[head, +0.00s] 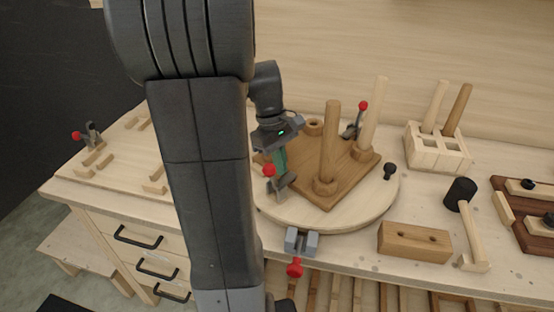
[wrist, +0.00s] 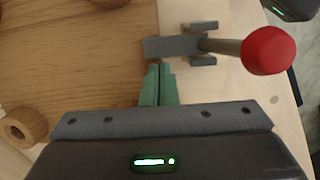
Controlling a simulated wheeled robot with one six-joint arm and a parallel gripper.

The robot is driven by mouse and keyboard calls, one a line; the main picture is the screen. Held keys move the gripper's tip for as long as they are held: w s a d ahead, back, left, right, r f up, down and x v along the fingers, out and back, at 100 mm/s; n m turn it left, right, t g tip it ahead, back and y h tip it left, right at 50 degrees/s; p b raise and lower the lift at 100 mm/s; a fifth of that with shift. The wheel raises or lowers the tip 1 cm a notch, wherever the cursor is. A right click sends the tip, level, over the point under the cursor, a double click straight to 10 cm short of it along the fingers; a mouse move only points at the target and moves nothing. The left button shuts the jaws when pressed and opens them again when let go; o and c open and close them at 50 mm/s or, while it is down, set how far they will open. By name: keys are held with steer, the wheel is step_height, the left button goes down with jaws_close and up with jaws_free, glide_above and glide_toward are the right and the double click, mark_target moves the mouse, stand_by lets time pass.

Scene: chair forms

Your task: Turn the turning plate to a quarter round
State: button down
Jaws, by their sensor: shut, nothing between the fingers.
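The turning plate (head: 368,208) is a round pale wooden disc on the bench. A brown square seat board (head: 345,178) lies on it with wooden legs standing up. A black knob (head: 388,171) stands near the plate's right rim. My gripper (head: 281,164) has green fingers and is over the plate's left side, beside a grey toggle clamp with a red knob (head: 269,170). In the wrist view my fingertips (wrist: 160,70) are together and empty, just short of the grey clamp (wrist: 172,46). I cannot tell if they touch it. Pale plate surface (wrist: 225,85) shows below the clamp.
A grey clamp block with a red handle (head: 302,241) sits at the bench's front edge. My arm hides part of the bench's left.

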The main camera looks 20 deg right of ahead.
steer(key=shift+s, duration=0.1)
stand_by(0.3)
steer(key=shift+s+d+n, duration=0.1)
steer(key=shift+s+n, duration=0.1)
steer(key=shift+n, duration=0.1)
steer(key=shift+s+d, duration=0.1)
steer(key=shift+s, duration=0.05)
steer(key=shift+s+d+n+p, duration=0.4)
steer(key=shift+s+n, duration=0.3)
steer(key=shift+n, duration=0.1)
steer(key=shift+s+d+n+t+h+p, duration=0.45)
steer(key=shift+s+d+n, duration=0.25)
steer(key=shift+s+n, duration=0.35)
steer(key=shift+s+d, duration=0.45)
steer(key=shift+d, duration=0.15)
steer(key=shift+p, duration=0.3)
